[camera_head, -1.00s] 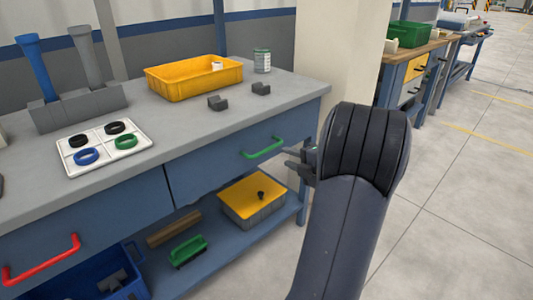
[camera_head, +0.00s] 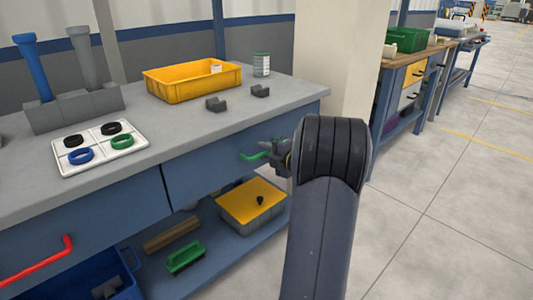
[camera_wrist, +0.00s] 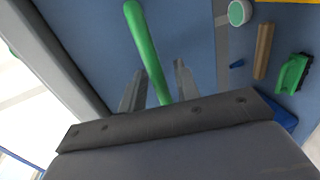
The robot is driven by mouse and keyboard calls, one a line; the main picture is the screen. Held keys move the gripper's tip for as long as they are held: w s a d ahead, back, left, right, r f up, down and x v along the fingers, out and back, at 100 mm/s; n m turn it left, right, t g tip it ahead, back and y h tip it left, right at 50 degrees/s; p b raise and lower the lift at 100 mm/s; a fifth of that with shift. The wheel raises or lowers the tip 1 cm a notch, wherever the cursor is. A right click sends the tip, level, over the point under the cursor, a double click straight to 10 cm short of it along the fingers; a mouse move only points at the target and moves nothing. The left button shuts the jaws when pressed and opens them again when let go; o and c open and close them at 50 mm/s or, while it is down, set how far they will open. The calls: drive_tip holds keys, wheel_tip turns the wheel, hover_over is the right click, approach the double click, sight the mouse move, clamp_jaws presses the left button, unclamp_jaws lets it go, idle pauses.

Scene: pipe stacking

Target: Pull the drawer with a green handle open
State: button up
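The drawer with the green handle is a blue front (camera_head: 205,172) under the grey bench top, and it looks flush with the bench. Its green handle (camera_head: 250,157) shows at the left of my gripper (camera_head: 270,152), partly hidden by it. In the wrist view the green handle (camera_wrist: 144,40) runs down between the two fingers of my gripper (camera_wrist: 160,68). The fingers are apart, with a gap visible on each side of the handle. The handle's lower end is hidden behind the gripper body.
A drawer with a red handle (camera_head: 38,264) is at the left. A yellow tray (camera_head: 192,85) and a white board with rings (camera_head: 99,147) are on the bench top. A yellow-lidded box (camera_head: 250,202) is on the lower shelf. The floor at the right is clear.

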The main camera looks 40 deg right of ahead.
clamp_jaws()
drive_tip(key=shift+s, duration=0.15)
idle(0.4)
